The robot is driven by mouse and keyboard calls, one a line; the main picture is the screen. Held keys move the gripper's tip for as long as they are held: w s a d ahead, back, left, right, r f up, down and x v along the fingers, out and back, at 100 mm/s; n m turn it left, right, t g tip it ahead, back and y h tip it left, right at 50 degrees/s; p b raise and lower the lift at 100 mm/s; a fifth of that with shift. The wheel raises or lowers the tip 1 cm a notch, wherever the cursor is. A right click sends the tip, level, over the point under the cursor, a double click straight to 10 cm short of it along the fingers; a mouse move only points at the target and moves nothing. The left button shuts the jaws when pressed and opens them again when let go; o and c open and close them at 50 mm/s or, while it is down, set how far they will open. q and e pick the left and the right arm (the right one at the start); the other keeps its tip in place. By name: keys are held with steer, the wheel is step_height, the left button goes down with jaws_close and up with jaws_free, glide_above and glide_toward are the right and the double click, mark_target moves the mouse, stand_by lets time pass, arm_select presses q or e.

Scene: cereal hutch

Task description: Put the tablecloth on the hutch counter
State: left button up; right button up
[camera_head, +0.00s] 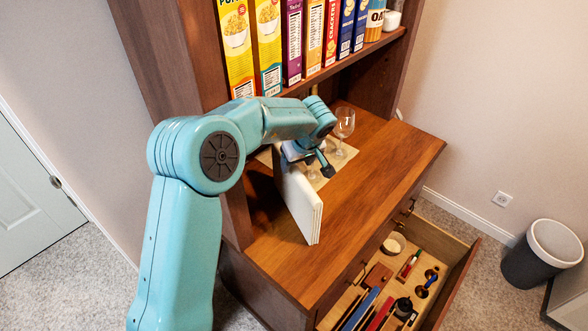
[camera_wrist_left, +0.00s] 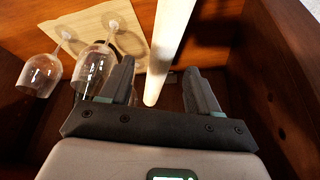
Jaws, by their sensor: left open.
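A white flat slab with layered edges (camera_head: 303,208), perhaps the folded tablecloth, stands on edge on the wooden hutch counter (camera_head: 375,165). My left gripper (camera_head: 318,166) is low over the counter at the slab's far end, partly hidden by my arm. In the left wrist view the left gripper (camera_wrist_left: 160,82) is open. The slab (camera_wrist_left: 168,45) shows there as a narrow white strip, its near end between the two fingers. I cannot tell whether either finger touches it. My right gripper is in neither view.
Wine glasses stand by the gripper on a beige mat (camera_wrist_left: 95,28); one glass (camera_head: 344,122) shows behind it. Cereal boxes (camera_head: 270,45) line the shelf above. An open drawer (camera_head: 455,285) with utensils juts out below the counter. The counter's right part is clear.

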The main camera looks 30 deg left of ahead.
arm_select(q)
steer(key=v, duration=0.5)
steer(key=shift+s+r, duration=0.1)
steer(key=shift+r, duration=0.25)
steer(key=shift+f, duration=0.1)
steer(key=shift+s, duration=0.1)
